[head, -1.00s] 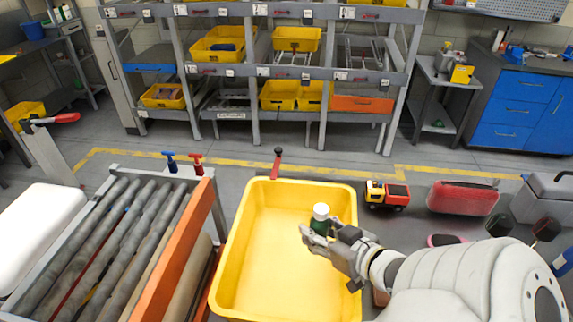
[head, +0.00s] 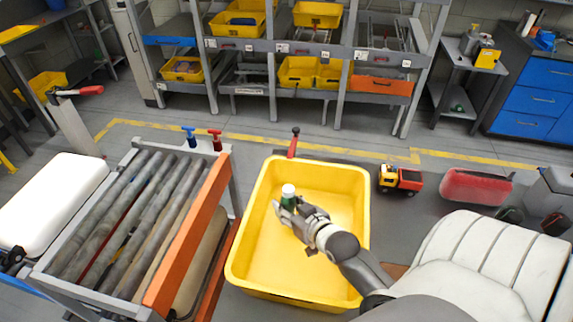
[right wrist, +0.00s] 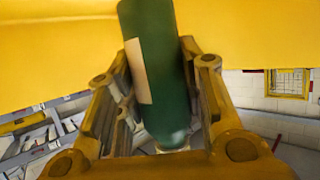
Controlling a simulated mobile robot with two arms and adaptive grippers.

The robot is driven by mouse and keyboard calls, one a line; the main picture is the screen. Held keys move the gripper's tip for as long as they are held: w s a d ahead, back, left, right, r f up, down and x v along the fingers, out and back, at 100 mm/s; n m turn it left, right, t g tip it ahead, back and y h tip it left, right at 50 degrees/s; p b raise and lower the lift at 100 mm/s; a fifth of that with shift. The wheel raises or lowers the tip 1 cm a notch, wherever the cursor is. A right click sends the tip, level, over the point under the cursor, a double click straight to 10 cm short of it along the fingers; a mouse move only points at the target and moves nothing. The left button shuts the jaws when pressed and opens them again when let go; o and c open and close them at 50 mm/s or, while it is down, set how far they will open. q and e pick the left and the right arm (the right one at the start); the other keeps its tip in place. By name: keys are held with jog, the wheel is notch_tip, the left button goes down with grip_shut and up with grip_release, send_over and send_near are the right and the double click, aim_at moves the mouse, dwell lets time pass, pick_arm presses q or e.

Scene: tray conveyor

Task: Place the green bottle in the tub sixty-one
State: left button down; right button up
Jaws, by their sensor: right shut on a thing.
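The green bottle (head: 288,199) has a white cap and is held by my right gripper (head: 287,206). In the right wrist view the bottle (right wrist: 158,75) shows a pale label, with the gripper's fingers on both sides of it. No number shows on the tub. My left gripper is not in view; only a dark part shows at the far left edge.
A roller conveyor (head: 130,215) with an orange side rail (head: 190,235) stands left of the tub. A white tray (head: 52,205) lies left of the rollers. A toy truck (head: 400,179) and a red case (head: 476,186) are to the right. Shelves with yellow bins stand behind.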

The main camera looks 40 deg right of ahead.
jog(key=shift+w+f, duration=0.15)
jog(key=shift+w, duration=0.05)
notch_tip(320, 180, down, 2)
jog(key=shift+a+f, duration=0.1)
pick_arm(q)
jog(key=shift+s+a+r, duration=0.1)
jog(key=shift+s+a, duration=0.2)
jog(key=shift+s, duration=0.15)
pick_arm(e)
jog(key=shift+f, duration=0.6)
jog(key=shift+f, duration=0.1)
jog(key=o, duration=1.1)
